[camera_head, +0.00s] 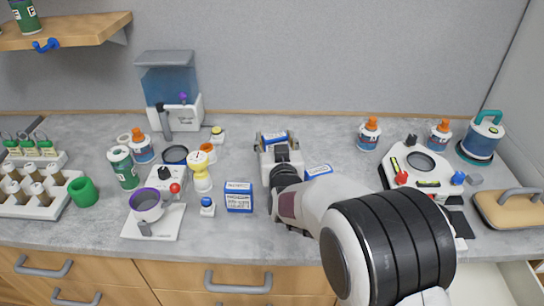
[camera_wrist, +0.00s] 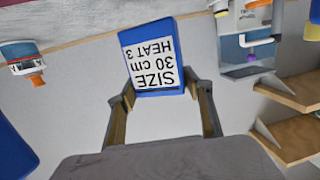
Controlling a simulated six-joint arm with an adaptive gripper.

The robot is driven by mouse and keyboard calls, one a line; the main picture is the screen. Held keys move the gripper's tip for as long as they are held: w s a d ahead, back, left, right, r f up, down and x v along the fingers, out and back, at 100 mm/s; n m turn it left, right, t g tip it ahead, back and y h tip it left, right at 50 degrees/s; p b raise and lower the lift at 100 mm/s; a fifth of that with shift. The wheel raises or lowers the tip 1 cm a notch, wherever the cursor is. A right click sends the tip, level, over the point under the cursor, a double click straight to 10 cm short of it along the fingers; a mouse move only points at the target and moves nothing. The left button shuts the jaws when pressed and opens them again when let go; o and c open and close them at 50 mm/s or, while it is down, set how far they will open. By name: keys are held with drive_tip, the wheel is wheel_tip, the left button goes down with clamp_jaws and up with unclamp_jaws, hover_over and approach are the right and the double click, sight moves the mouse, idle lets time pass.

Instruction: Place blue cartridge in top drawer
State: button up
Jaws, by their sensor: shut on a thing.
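My gripper (camera_head: 280,155) is shut on a blue cartridge (camera_head: 274,136) over the middle of the counter. In the wrist view the cartridge (camera_wrist: 156,58) stands out beyond the fingertips (camera_wrist: 160,90), with a white label reading SIZE 30 cm HEAT 3. Two more blue-and-white boxes, one left of my gripper (camera_head: 239,197) and one right of it (camera_head: 318,171), are on the counter. An open drawer (camera_head: 480,282) with a pale interior shows at the lower right, partly hidden by my arm. Other drawer fronts (camera_head: 205,272) below the counter look shut.
A water dispenser (camera_head: 168,90) stands at the back left. Bottles, a scale and vial racks fill the left counter (camera_head: 100,235). A white device (camera_head: 420,168), bottles and a tan-lidded container (camera_head: 510,207) stand at the right. A shelf (camera_head: 70,32) is at upper left.

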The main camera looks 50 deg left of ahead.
drive_tip(key=shift+f, duration=1)
drive_tip(key=shift+f, duration=1.85)
drive_tip(key=shift+f, duration=0.15)
drive_tip(key=o, duration=1.1)
drive_tip(key=shift+s+d, duration=0.1)
